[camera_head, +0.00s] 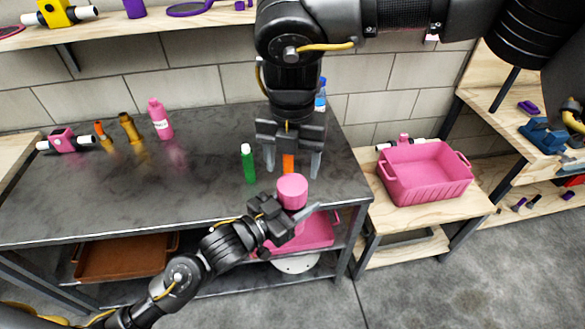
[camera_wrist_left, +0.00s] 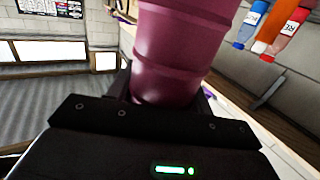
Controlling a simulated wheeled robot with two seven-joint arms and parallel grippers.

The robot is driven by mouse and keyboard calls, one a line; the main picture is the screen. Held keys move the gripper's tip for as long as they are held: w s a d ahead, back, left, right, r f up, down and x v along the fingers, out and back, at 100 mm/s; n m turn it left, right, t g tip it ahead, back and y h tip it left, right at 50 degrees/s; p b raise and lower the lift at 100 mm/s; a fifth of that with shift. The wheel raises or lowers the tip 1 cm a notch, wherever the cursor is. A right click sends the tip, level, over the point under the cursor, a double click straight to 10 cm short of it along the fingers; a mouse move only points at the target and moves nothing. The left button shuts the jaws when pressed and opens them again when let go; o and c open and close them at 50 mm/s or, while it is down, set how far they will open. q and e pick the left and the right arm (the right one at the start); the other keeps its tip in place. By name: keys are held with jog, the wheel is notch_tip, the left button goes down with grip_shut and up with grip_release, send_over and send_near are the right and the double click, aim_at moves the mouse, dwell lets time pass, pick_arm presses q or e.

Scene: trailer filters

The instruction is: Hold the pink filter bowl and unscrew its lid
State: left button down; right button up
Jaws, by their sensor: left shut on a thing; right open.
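The pink filter bowl (camera_head: 292,198) is upright in my left gripper (camera_head: 288,220), at the front edge of the dark table. In the left wrist view the bowl (camera_wrist_left: 180,50) stands between the fingers as a large ribbed pink cylinder. Its top is out of that view. In the head view its flat pink top faces up; I cannot make out a seam between lid and bowl. My right gripper (camera_head: 292,168) points down just above the bowl, with its fingers apart and nothing seen gripped. An orange object (camera_head: 288,163) shows between those fingers, seemingly behind them.
A green bottle (camera_head: 248,163) stands on the table (camera_head: 200,195) close left of my right gripper. A pink crate (camera_head: 425,185) sits on the right wooden stand. The table's middle is clear.

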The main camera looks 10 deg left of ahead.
aim_at(293, 184)
jog(key=shift+w+f, duration=0.1)
jog(key=shift+f, duration=4)
jog(key=c, duration=0.7)
jog(key=o, duration=1)
jog(key=shift+r, duration=0.15)
jog(key=shift+r, duration=2.2)
